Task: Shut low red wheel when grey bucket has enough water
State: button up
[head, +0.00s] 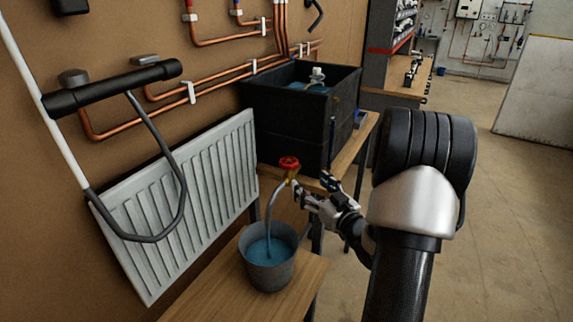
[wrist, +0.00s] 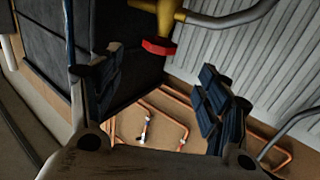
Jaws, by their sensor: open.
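The low red wheel (head: 289,163) sits on a brass valve by the front of the black tank. A curved grey spout (head: 275,198) runs from the valve to the grey bucket (head: 271,284). A thin bluish stream appears to fall into it. The blue water (head: 266,251) inside stands somewhat below the rim. My gripper (head: 309,184) is open and empty, just right of and below the wheel. In the wrist view the wheel (wrist: 158,47) shows above the gap between my spread fingers (wrist: 160,88), apart from them.
The bucket stands on a wooden bench (head: 218,292). A white radiator (head: 190,200) is to the left, with copper pipes on the wall above. The black tank (head: 290,120) holds blue water and stands on a wooden table behind the valve. Open floor lies to the right.

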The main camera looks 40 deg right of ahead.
aim_at(289, 169)
jog(key=w, duration=0.4)
jog(key=w+d, duration=0.1)
jog(key=w, duration=0.3)
jog(key=w+d, duration=0.1)
jog(key=w, duration=0.4)
jog(key=shift+d+b, duration=0.2)
jog(key=shift+b, duration=0.15)
jog(key=shift+c, duration=0.3)
jog(key=c, duration=1)
jog(key=shift+a+h+b, duration=0.1)
jog(key=shift+h+b, duration=0.2)
jog(key=shift+b, duration=0.15)
jog(key=m+h+b, duration=0.1)
jog(key=h+b, duration=0.1)
jog(key=m+g+h+b, duration=0.1)
jog(key=m+h+b, duration=0.1)
jog(key=b, duration=0.1)
jog(key=shift+w+a+f+g, duration=0.1)
jog(key=shift+f+g, duration=0.1)
jog(key=shift+g, duration=0.1)
jog(key=m+g+h+b, duration=0.2)
jog(key=m+h, duration=0.1)
jog(key=shift+r+h+b, duration=0.15)
jog(key=shift+h+b, duration=0.15)
jog(key=shift+b, duration=0.1)
jog(key=shift+d, duration=0.2)
